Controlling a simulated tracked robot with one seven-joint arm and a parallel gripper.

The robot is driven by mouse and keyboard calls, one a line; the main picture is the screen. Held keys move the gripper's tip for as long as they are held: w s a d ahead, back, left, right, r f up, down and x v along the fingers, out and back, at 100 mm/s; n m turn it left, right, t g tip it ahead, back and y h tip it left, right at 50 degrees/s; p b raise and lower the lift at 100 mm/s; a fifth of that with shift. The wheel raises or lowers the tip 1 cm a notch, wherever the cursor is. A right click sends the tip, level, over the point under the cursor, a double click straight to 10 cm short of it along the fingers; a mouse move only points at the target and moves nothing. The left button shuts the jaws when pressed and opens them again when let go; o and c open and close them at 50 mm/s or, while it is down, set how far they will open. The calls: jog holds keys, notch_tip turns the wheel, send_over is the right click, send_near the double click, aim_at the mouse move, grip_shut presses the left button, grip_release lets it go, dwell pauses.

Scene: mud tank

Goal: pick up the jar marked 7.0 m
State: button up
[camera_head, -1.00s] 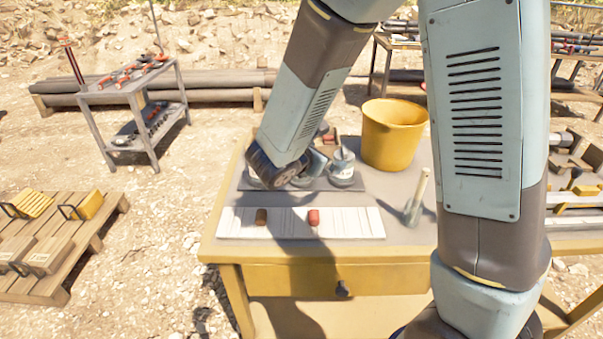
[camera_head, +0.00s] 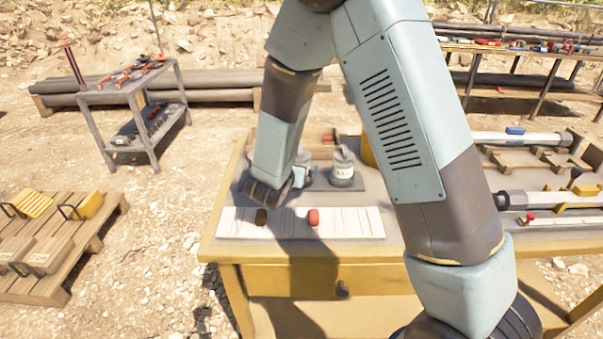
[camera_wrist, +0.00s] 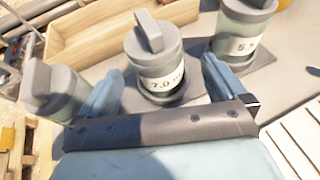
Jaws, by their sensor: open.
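The jar marked 7.0 m (camera_wrist: 158,68) stands on a dark mat in the wrist view. It has a grey lid with a bar handle and a white label. My gripper (camera_wrist: 162,86) is open, with one finger on each side of this jar and gaps showing. A jar with a label starting with 5 (camera_wrist: 240,32) stands to its right and another jar (camera_wrist: 48,92) to its left, close to the left finger. In the head view the right-hand jar (camera_head: 343,168) shows clearly. My gripper (camera_head: 300,178) and arm hide most of the others.
A wooden tray (camera_wrist: 95,32) lies behind the jars. A yellow bucket (camera_head: 368,152) is mostly hidden by my arm.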

jog(key=shift+a+x, duration=0.2)
jog(key=shift+x, duration=2.7)
jog(key=c, duration=1.3)
